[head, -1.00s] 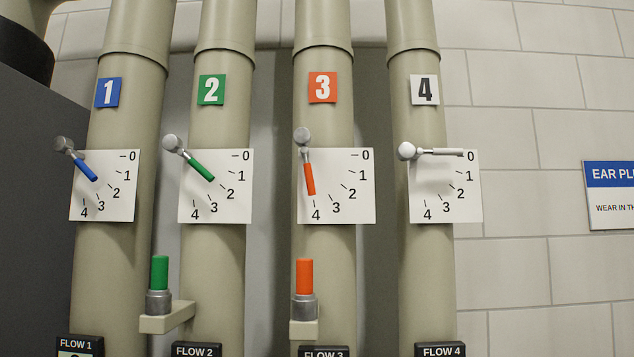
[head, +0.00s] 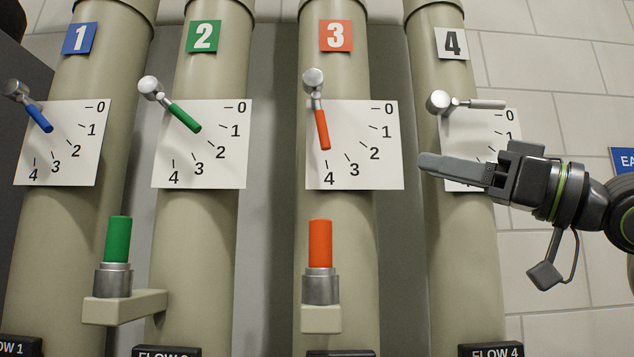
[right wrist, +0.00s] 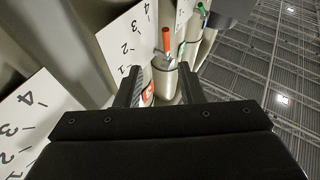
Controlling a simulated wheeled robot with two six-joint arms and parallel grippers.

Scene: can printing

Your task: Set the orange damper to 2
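The orange damper lever (head: 322,130) is on pipe 3, in front of a white scale plate (head: 382,145) marked 0 to 4. It hangs almost straight down from its silver hub, with its tip just above the 4 mark. My right gripper (head: 424,163) is to the right of the lever, in front of the plate on pipe 4, apart from the lever. In the right wrist view its two fingers (right wrist: 160,72) are spread with nothing held, and the orange lever (right wrist: 166,40) shows beyond the gap between them. My left gripper is not in view.
Blue (head: 40,117) and green (head: 185,117) levers are on pipes 1 and 2, and a white lever (head: 485,104) is on pipe 4. An orange cylinder (head: 320,243) and a green cylinder (head: 118,239) stand in holders below.

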